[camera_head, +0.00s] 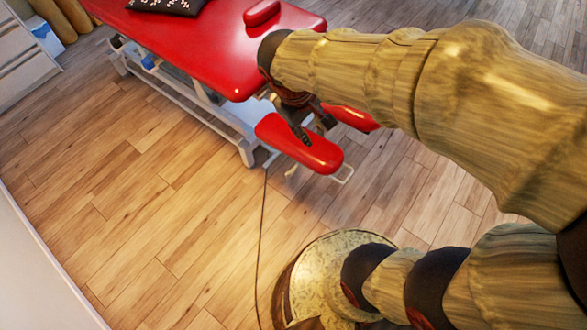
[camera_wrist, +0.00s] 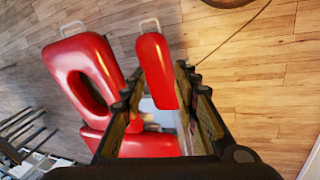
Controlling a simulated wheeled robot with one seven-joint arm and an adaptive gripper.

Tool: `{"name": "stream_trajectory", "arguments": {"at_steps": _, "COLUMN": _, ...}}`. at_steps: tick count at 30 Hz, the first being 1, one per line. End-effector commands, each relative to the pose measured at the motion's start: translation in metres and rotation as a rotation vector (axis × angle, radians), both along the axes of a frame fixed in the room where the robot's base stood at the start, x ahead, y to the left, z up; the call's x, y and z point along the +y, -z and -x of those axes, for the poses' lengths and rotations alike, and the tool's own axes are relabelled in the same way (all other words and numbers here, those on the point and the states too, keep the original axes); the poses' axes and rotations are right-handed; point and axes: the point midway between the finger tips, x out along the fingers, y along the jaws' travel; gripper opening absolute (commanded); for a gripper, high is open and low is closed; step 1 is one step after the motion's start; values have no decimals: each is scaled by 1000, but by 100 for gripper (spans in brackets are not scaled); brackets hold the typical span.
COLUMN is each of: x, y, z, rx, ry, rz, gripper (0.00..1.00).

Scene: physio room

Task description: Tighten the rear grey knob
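I cannot make out a grey knob for certain in either view. In the head view a small pale piece (camera_head: 291,171) shows under the red armrest (camera_head: 300,145) at the end of the treatment table (camera_head: 225,50); it is too small to identify. My gripper (camera_wrist: 158,85) has its two dark fingers spread apart, with nothing clearly held. In the wrist view the armrest (camera_wrist: 154,65) runs between and beyond the fingers, and the red face rest (camera_wrist: 88,70) with its oval hole lies to the left. In the head view my wrist and arm hide much of this end of the table.
The table's white frame (camera_head: 247,152) stands on the wooden floor. A thin dark cable (camera_head: 262,225) runs down from the table across the floor. The floor at left (camera_head: 130,190) is clear. A pale cabinet (camera_head: 22,65) stands at the upper left.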

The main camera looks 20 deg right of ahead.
Motion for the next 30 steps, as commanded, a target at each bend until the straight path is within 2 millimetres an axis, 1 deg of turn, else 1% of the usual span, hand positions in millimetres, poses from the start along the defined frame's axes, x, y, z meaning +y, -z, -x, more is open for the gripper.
{"name": "stream_trajectory", "arguments": {"at_steps": 1, "x": 0, "y": 9, "z": -10, "rx": 47, "ry": -34, "rz": 39, "gripper": 30}}
{"name": "stream_trajectory", "arguments": {"at_steps": 8, "x": -2, "y": 50, "z": -51, "rx": 212, "ry": -196, "rz": 218, "gripper": 30}}
{"name": "stream_trajectory", "arguments": {"at_steps": 12, "x": 0, "y": 81, "z": -75, "rx": 307, "ry": -303, "rz": 328, "gripper": 30}}
{"name": "stream_trajectory", "arguments": {"at_steps": 17, "x": 4, "y": 121, "z": -99, "rx": 407, "ry": -434, "rz": 450, "gripper": 30}}
{"name": "stream_trajectory", "arguments": {"at_steps": 20, "x": 8, "y": 148, "z": -112, "rx": 466, "ry": -521, "rz": 527, "gripper": 30}}
{"name": "stream_trajectory", "arguments": {"at_steps": 24, "x": 16, "y": 190, "z": -127, "rx": 543, "ry": -647, "rz": 631, "gripper": 30}}
{"name": "stream_trajectory", "arguments": {"at_steps": 26, "x": 19, "y": 209, "z": -132, "rx": 574, "ry": -702, "rz": 676, "gripper": 30}}
{"name": "stream_trajectory", "arguments": {"at_steps": 30, "x": 28, "y": 255, "z": -139, "rx": 642, "ry": -838, "rz": 778, "gripper": 30}}
